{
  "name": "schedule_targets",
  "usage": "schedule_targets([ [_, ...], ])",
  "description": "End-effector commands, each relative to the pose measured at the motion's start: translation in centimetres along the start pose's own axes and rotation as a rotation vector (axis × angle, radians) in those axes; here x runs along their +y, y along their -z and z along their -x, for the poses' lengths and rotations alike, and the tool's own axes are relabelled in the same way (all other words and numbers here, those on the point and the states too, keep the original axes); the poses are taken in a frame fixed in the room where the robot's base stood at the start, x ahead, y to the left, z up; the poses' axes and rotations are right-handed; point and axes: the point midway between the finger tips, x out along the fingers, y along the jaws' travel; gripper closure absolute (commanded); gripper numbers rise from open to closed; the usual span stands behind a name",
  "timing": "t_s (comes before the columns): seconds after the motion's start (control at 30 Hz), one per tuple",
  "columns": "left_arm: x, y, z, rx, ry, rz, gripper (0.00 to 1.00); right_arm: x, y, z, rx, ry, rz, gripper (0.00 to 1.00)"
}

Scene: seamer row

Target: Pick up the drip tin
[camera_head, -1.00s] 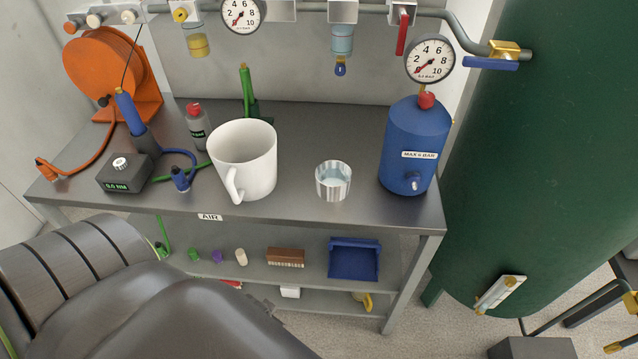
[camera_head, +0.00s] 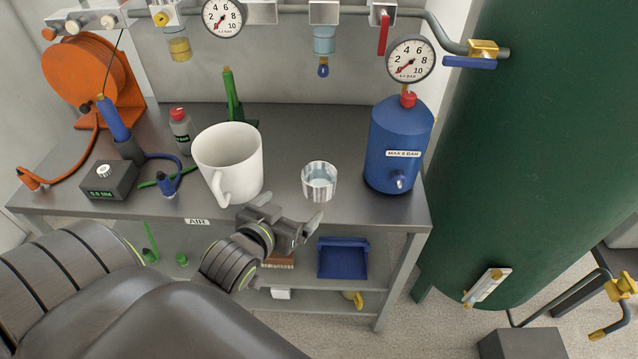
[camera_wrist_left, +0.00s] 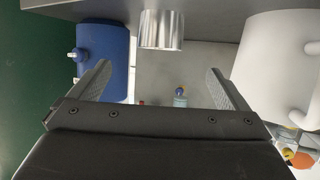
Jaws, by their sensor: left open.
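The drip tin (camera_head: 319,181) is a small shiny metal cup with pale liquid in it. It stands upright on the grey bench top, between the white mug and the blue tank. My left gripper (camera_head: 294,212) is open and empty at the bench's front edge, a little nearer and to the left of the tin, apart from it. In the left wrist view the tin (camera_wrist_left: 161,32) appears upside down at the top, beyond the open fingers (camera_wrist_left: 158,75) and roughly centred between them. My right gripper is not in view.
A large white mug (camera_head: 228,162) stands close left of the tin. A blue tank (camera_head: 399,150) with a gauge stands to its right. A blue-tipped drain bowl (camera_head: 324,48) hangs behind. A blue dustpan (camera_head: 343,258) sits on the lower shelf. Bare bench lies around the tin.

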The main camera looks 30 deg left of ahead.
Motion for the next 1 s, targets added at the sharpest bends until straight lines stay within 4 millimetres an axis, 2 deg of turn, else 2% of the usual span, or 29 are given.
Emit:
schedule_targets([
  [0.5, 0.0, -0.1, -9.5, -0.003, 0.001, -0.002, 0.03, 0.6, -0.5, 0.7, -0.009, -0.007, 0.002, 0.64],
  [0.63, 0.0, -0.1, -10.8, -0.002, 0.0, -0.002, 0.03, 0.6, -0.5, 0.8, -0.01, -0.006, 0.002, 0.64],
  [0.87, -0.1, -0.2, -11.9, -0.004, 0.001, -0.002, 0.03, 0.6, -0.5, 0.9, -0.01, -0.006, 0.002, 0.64],
  [1.0, -0.1, -0.6, -13.6, -0.004, 0.001, -0.003, 0.03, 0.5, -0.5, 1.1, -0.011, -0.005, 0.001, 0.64],
])
